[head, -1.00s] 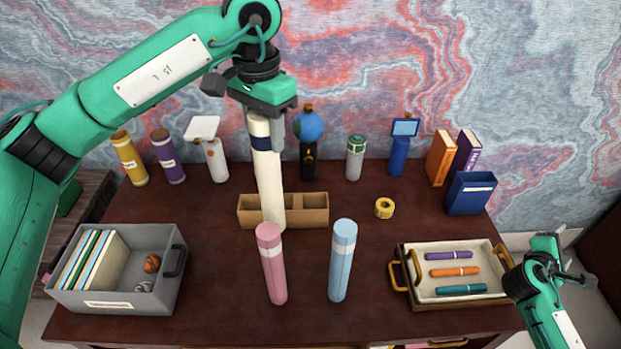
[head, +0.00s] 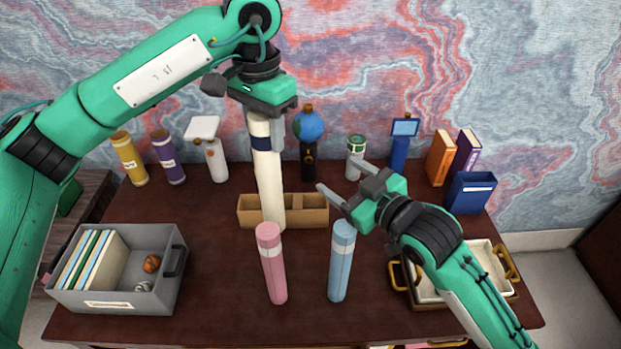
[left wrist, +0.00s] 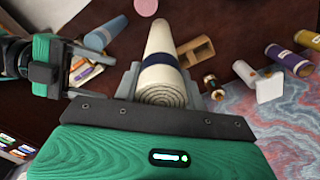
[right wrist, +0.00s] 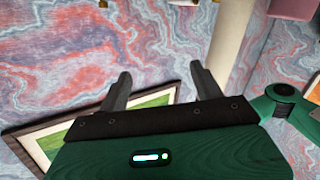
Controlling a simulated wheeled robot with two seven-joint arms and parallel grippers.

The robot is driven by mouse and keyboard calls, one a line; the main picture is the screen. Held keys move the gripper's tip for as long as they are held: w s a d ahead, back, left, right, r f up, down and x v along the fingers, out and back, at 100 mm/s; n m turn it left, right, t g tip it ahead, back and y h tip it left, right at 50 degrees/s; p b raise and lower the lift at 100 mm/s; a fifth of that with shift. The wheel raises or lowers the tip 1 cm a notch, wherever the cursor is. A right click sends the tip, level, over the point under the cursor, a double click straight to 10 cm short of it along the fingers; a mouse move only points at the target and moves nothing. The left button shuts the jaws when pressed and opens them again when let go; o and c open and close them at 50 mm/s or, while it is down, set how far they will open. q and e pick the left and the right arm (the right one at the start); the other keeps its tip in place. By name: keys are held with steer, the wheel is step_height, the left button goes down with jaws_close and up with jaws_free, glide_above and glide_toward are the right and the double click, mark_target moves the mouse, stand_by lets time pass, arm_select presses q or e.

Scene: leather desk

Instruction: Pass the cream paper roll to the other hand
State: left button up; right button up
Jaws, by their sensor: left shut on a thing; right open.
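The cream paper roll (head: 268,185) is long and upright, with a dark blue band near its top. My left gripper (head: 266,118) is shut on its upper end, above the desk. In the left wrist view the roll (left wrist: 161,55) sits between the fingers, its spiral end facing the camera. My right gripper (head: 340,180) is open and empty, to the right of the roll and apart from it, fingers pointing left. In the right wrist view the open fingers (right wrist: 160,90) show nothing between them; a cream cylinder, likely the roll (right wrist: 232,45), stands beyond on the right.
A pink roll (head: 271,265) and a light blue roll (head: 341,262) stand in front. A wooden divided box (head: 312,211) is behind the cream roll's lower end. A grey bin (head: 120,309) is at left; a tray (head: 507,262) at right is partly hidden by my right arm.

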mark_target(257, 153)
steer(key=s+a+r+g+y, duration=0.2)
steer(key=s+a+r+y, duration=0.25)
steer(key=a, duration=0.25)
steer(key=x, duration=1.1)
steer(key=shift+s+a, duration=0.15)
steer(key=shift+s, duration=0.1)
steer(key=c, duration=1.2)
arm_select(q)
steer(key=o, duration=1.4)
arm_select(e)
steer(key=shift+o, duration=0.2)
arm_select(q)
steer(key=shift+o, duration=0.2)
steer(key=shift+s+d, duration=0.15)
